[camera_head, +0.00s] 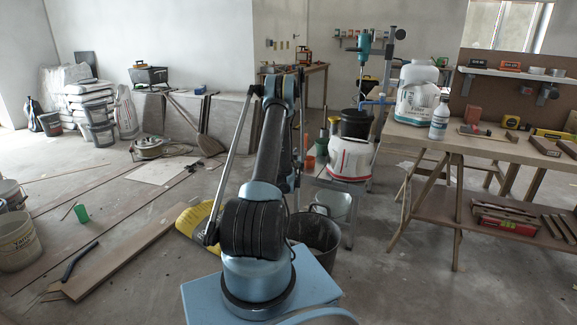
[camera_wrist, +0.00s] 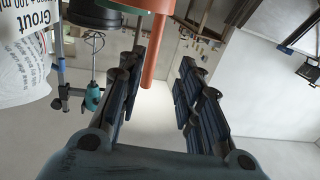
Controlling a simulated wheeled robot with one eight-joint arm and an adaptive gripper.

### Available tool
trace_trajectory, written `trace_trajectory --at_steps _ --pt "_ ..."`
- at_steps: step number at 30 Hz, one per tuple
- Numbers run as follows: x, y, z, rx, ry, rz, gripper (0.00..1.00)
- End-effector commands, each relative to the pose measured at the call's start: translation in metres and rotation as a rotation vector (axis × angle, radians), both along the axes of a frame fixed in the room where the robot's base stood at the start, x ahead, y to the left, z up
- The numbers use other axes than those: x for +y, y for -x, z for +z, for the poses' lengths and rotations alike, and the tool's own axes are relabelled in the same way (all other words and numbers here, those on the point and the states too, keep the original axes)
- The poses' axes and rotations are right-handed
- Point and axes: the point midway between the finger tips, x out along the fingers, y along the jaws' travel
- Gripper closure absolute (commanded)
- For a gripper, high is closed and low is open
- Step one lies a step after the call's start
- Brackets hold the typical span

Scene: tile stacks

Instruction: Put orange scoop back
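The orange scoop shows in the wrist view as an orange handle (camera_wrist: 155,55) coming down from the top edge, with a wider orange part above it. The handle's end reaches into the space between the fingers of my gripper (camera_wrist: 158,68). The fingers are wide apart, with a visible gap on both sides of the handle. In the head view my gripper is hidden behind my arm. A small orange shape (camera_head: 309,163) shows just right of my arm, low beside the stand; I cannot tell if it is the scoop.
A black bucket (camera_head: 356,123) and a white-red sack (camera_head: 348,160) stand right of my arm, near a teal mixer (camera_head: 364,47). A workbench (camera_head: 470,145) holds a white container and bottle (camera_head: 439,118). A dark bucket (camera_head: 316,235) stands on the floor beside my base.

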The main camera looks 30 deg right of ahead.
Motion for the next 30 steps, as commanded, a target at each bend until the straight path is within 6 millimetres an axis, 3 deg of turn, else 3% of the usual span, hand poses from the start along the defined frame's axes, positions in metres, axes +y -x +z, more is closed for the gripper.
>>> trace_trajectory --at_steps 5,11,21,30 --pt "0.003 0.002 0.034 0.010 -0.009 -0.027 0.67" --pt "0.021 0.006 0.092 0.042 -0.032 -0.069 0.67" --pt "0.072 0.029 0.172 0.132 -0.091 -0.117 0.67" --pt "0.128 0.067 0.221 0.244 -0.156 -0.132 0.67"
